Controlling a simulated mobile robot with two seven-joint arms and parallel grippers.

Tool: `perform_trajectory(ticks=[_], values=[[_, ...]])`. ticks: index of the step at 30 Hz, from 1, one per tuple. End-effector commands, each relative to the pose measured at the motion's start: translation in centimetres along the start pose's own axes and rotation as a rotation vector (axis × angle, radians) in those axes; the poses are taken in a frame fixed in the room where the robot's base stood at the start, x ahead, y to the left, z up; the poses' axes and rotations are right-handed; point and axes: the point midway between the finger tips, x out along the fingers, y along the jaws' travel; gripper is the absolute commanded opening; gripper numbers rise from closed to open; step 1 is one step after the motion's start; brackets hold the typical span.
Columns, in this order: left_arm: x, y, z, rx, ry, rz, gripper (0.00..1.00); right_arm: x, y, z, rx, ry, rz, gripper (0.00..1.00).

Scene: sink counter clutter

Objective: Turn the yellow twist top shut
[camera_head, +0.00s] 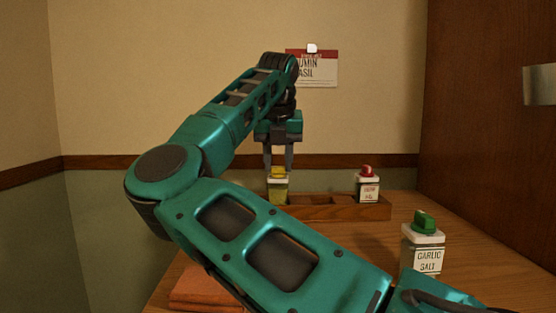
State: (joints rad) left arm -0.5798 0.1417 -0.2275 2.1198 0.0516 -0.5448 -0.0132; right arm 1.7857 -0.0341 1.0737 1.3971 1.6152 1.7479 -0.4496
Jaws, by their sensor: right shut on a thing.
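The yellow twist top (278,171) sits on a small jar (278,188) with a pale upper part and a yellow-green body. The jar stands upright at the left end of the wooden rack (374,210). My right gripper (279,166) points down over the jar and is shut on the yellow top from both sides. My own right arm crosses the foreground and hides part of the rack and jar base. How far the top is turned cannot be told. My left gripper is not in view.
A red-topped jar (368,186) stands at the rack's right end, with empty slots between. A green-topped garlic salt jar (424,244) stands nearer on the wooden counter (468,218). Reddish-brown folded or stacked items (194,287) lie at front left. A sign (318,70) hangs behind.

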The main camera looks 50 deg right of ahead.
Motion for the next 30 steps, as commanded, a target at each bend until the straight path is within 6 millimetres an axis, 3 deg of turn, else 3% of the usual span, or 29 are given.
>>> perform_trajectory(ticks=[4, 18, 19, 26, 30], values=[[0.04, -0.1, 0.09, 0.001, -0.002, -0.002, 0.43, -0.02, 0.02, 0.0, 0.0, 0.0, 0.0, 0.04], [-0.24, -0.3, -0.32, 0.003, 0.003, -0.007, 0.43, -0.02, 0.11, 0.0, 0.063, 0.0, -0.025, 0.04], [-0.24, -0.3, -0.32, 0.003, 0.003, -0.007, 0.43, -0.02, 0.11, 0.0, 0.063, 0.0, -0.025, 0.37], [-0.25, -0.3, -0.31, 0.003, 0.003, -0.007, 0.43, -0.02, 0.09, 0.01, 0.062, 0.0, -0.025, 0.59], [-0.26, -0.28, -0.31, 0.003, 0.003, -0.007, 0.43, -0.02, 0.09, 0.01, 0.062, 0.0, -0.025, 0.61]])
